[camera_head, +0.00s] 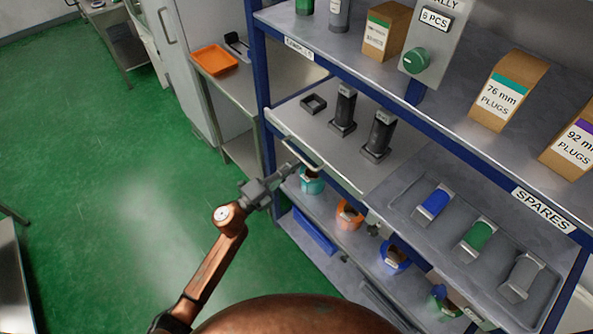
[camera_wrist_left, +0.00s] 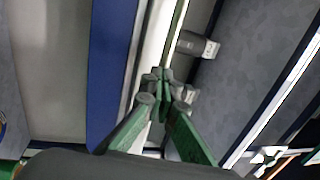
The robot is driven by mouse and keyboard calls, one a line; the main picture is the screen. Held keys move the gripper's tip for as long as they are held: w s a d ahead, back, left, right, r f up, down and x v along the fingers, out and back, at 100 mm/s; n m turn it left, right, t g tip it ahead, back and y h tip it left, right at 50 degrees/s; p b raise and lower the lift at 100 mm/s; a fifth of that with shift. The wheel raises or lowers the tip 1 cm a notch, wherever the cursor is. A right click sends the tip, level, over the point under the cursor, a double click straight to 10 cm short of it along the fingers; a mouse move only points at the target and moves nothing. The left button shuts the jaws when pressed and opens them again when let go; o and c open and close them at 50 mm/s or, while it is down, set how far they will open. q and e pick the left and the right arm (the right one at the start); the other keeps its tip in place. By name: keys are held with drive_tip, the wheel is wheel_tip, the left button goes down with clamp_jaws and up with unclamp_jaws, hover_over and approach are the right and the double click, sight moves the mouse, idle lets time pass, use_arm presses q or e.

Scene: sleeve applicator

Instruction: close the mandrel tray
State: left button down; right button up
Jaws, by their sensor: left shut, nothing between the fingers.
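The mandrel tray (camera_head: 300,129) is a grey metal tray on the middle level of the blue rack in the head view. Two dark upright mandrels (camera_head: 343,112) (camera_head: 378,137) and a small black square frame (camera_head: 313,103) are on it. A pale bar handle (camera_head: 306,158) is on its front edge. How far the tray stands out is hard to tell. My left gripper (camera_head: 287,172) is shut and empty at the handle; contact is unclear. In the left wrist view its green fingers (camera_wrist_left: 162,76) meet beside a bright edge, near the mandrels (camera_wrist_left: 197,46). My right gripper is not in view.
A blue rack post (camera_head: 262,75) stands at the tray's left. A spares tray (camera_head: 400,195) with coloured plugs is at the right. Rolls in several colours, including a teal one (camera_head: 312,184), stand on the shelf below. Open green floor (camera_head: 110,180) lies to the left.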

use_arm(q)
drive_tip(key=shift+w+d, duration=0.3)
idle(0.5)
drive_tip(key=v, duration=1.4)
